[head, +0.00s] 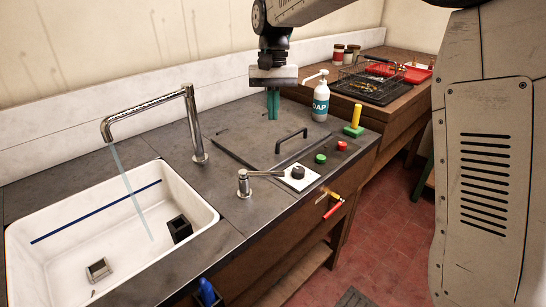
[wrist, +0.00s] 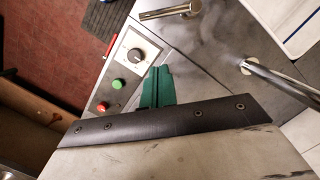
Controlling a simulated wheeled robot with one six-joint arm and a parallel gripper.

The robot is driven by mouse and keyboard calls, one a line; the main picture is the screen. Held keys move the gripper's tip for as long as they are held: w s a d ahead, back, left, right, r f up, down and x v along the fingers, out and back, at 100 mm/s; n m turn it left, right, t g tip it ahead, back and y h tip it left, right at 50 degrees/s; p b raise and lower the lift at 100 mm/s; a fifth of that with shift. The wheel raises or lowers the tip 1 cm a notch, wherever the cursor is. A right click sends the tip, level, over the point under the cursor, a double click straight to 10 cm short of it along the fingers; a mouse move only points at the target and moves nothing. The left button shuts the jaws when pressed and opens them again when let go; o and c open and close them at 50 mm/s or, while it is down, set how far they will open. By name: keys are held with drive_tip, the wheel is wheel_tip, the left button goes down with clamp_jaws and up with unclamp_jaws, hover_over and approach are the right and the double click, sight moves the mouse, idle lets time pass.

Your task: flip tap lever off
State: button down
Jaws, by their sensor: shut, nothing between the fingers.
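The chrome tap (head: 198,130) stands behind the white sink, and a pale stream of water (head: 130,190) runs from its spout into the basin. The tap lever (head: 264,173) is a short chrome arm on a round post, pointing right along the counter's front edge. It also shows at the top of the wrist view (wrist: 168,12). My gripper (head: 273,116) has green fingers, shut and empty, pointing down above the back of the counter. It is behind the lever and well apart from it. In the wrist view the green fingers (wrist: 158,70) show shut.
A white plate with a black knob (head: 298,173) sits right of the lever, with green (head: 320,158) and red (head: 342,145) buttons beyond. A black handle (head: 291,140) rises from the counter hatch. A soap bottle (head: 320,100) stands right of my gripper.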

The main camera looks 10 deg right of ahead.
approach(265, 174)
drive_tip(key=w+d+f, duration=0.3)
drive_tip(key=w+f, duration=0.1)
drive_tip(key=f, duration=0.1)
drive_tip(key=shift+s+a+f, duration=0.1)
drive_tip(key=shift+s+f, duration=0.2)
drive_tip(key=shift+s, duration=0.3)
drive_tip(key=shift+s+a+f, duration=0.15)
drive_tip(key=shift+s+f, duration=0.15)
drive_tip(key=shift+s, duration=0.3)
drive_tip(key=shift+s+a+f, duration=0.1)
drive_tip(key=shift+s+f, duration=0.2)
drive_tip(key=shift+s, duration=0.3)
